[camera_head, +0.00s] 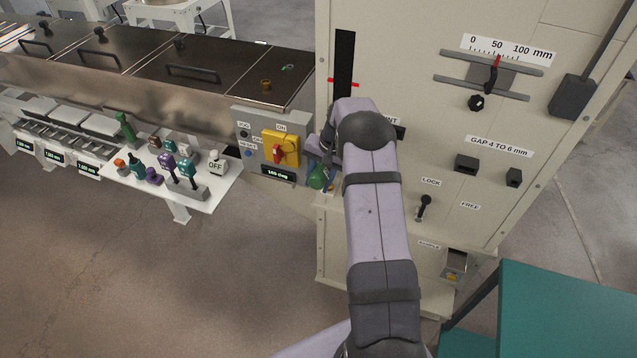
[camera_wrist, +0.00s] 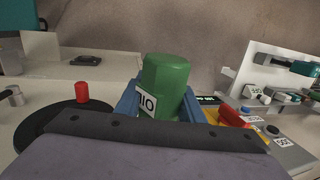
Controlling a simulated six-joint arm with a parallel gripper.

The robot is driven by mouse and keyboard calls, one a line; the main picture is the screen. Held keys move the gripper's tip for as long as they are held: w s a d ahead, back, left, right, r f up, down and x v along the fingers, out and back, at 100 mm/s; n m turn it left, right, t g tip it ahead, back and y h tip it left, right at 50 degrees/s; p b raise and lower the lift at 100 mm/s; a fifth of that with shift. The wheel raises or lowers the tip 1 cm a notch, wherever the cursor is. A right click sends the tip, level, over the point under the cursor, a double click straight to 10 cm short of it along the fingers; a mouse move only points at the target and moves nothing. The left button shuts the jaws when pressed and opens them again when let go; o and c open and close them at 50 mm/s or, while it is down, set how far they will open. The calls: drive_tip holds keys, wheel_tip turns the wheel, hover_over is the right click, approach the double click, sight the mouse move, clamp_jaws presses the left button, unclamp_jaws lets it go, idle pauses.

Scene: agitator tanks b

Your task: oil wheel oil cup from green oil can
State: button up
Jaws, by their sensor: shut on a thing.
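The green oil can (camera_wrist: 166,80) with a white "OIL" label stands up between the blue fingers of my gripper (camera_wrist: 160,102), which is shut on it. In the head view the can (camera_head: 317,178) is partly hidden by my gripper (camera_head: 325,165), beside the cream cabinet's left edge. A black disc (camera_wrist: 60,122) with a red knob (camera_wrist: 82,92) lies left of the can in the wrist view; it looks like a handwheel. I cannot make out a wheel oil cup for certain. The can's lower part is hidden in the wrist view.
A grey control box (camera_head: 243,137) with a yellow-and-red switch (camera_head: 280,148) is close left of my gripper. A white shelf (camera_head: 212,188) holds several coloured items. Dark-lidded tanks (camera_head: 150,55) stand behind. The cream cabinet (camera_head: 430,130) carries a gauge and levers.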

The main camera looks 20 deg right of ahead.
drive_tip(key=shift+r, duration=0.5)
drive_tip(key=shift+f, duration=0.1)
drive_tip(key=t+h+b, duration=0.1)
drive_tip(key=b, duration=0.1)
drive_tip(key=w+d+t+h+b, duration=0.1)
drive_tip(key=t+h+b, duration=0.1)
drive_tip(key=b, duration=0.1)
idle(0.3)
drive_tip(key=shift+w+d, duration=0.1)
drive_tip(key=shift+d+f+n+t+h+b, duration=0.15)
drive_tip(key=shift+n+t+h+b, duration=0.15)
drive_tip(key=shift+t+h+b, duration=0.3)
drive_tip(key=shift+w+b, duration=0.15)
drive_tip(key=shift+b, duration=0.9)
